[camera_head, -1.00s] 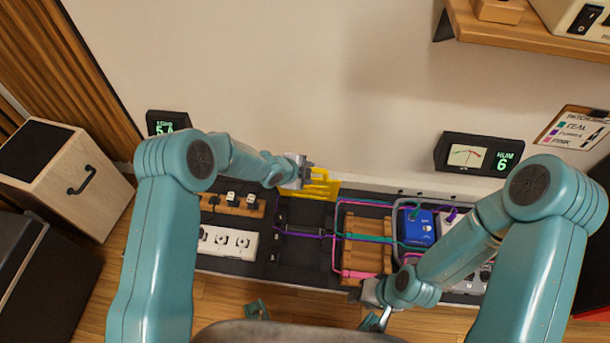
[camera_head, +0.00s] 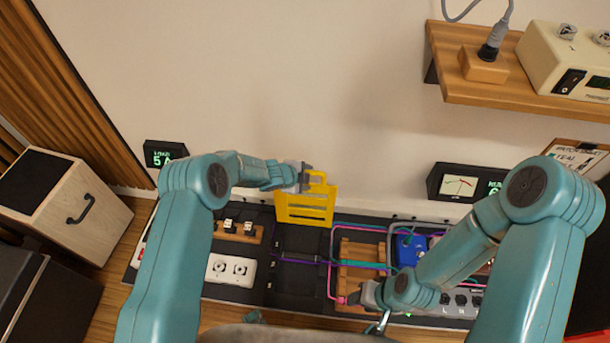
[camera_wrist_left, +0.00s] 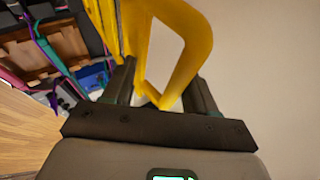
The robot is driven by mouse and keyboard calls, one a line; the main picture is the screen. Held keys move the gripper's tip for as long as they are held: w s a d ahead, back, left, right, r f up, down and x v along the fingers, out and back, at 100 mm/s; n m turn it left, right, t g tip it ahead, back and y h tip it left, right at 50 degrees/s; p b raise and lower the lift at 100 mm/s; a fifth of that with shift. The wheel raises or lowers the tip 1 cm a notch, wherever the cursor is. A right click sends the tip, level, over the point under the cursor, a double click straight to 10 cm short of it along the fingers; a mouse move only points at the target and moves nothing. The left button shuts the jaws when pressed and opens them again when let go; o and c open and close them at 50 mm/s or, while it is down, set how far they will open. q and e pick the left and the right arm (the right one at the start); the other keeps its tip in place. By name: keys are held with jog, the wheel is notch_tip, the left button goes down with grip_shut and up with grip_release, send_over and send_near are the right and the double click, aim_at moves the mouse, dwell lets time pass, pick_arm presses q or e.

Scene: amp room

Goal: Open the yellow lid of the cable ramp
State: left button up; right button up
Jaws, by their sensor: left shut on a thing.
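The yellow lid (camera_head: 305,207) stands raised at the back edge of the black cable ramp (camera_head: 292,278), its slotted face toward me in the head view. The ramp's channel lies uncovered in front of it, with a purple cable across it. My left gripper (camera_head: 305,178) is at the lid's top and shut on its yellow handle loop (camera_wrist_left: 150,92), which shows large between the fingers in the left wrist view. My right gripper (camera_head: 380,318) is low near the front of the board beside the wooden block; its fingertips are too small to tell open or shut.
A wooden block (camera_head: 352,250) with teal and pink cables and a blue pedal (camera_head: 408,250) lie right of the ramp. A white socket strip (camera_head: 230,269) lies left. A meter (camera_head: 460,186) and shelf (camera_head: 520,90) are at the right. The wall behind the lid is bare.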

pick_arm(q)
jog(key=shift+s+f, duration=0.3)
jog(key=shift+f, duration=0.3)
jog(key=o, duration=0.8)
jog(key=v, duration=1.6)
jog(key=shift+w+a+r, duration=0.1)
jog(key=shift+r, duration=0.4)
